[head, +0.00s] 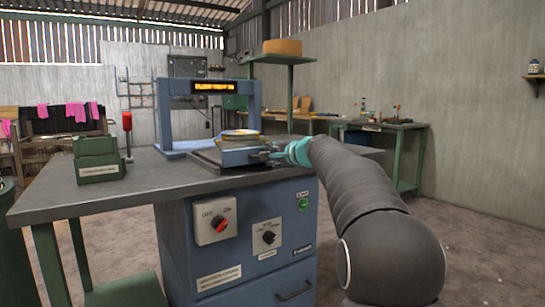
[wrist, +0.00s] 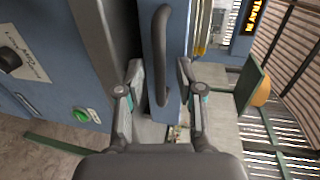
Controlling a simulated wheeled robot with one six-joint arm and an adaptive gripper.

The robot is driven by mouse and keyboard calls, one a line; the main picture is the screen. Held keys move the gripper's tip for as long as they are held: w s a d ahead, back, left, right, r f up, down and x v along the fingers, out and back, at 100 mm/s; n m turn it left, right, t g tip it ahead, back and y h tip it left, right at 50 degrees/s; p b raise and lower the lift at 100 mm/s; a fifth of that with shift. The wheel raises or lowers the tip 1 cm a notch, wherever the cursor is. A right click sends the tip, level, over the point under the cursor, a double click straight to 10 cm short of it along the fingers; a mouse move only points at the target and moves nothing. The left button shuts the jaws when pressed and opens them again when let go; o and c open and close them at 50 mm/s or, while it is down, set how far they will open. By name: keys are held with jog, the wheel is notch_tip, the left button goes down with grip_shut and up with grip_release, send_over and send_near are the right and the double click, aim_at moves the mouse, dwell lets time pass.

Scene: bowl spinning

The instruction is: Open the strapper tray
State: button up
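The strapper tray (head: 240,157) is a blue-fronted drawer on the bench top, below the strapper's blue arch (head: 209,87). Something yellow and round lies on the tray. In the wrist view the tray's blue front (wrist: 178,22) carries a dark bar handle (wrist: 160,50). My gripper (wrist: 160,72) is open, with one fingertip on each side of the handle; I cannot tell whether either finger touches it. In the head view my gripper (head: 272,155) is at the tray's right end, and its fingers are small and partly hidden by my arm.
The grey bench top (head: 150,185) extends left, with a green box (head: 97,160) and a red signal post (head: 127,130) on it. Below is a blue cabinet (head: 240,250) with switches. A green stand (head: 290,85) and side bench (head: 400,128) are behind. Floor at right is clear.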

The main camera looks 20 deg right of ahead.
jog(key=shift+s, duration=0.1)
jog(key=v, duration=1.2)
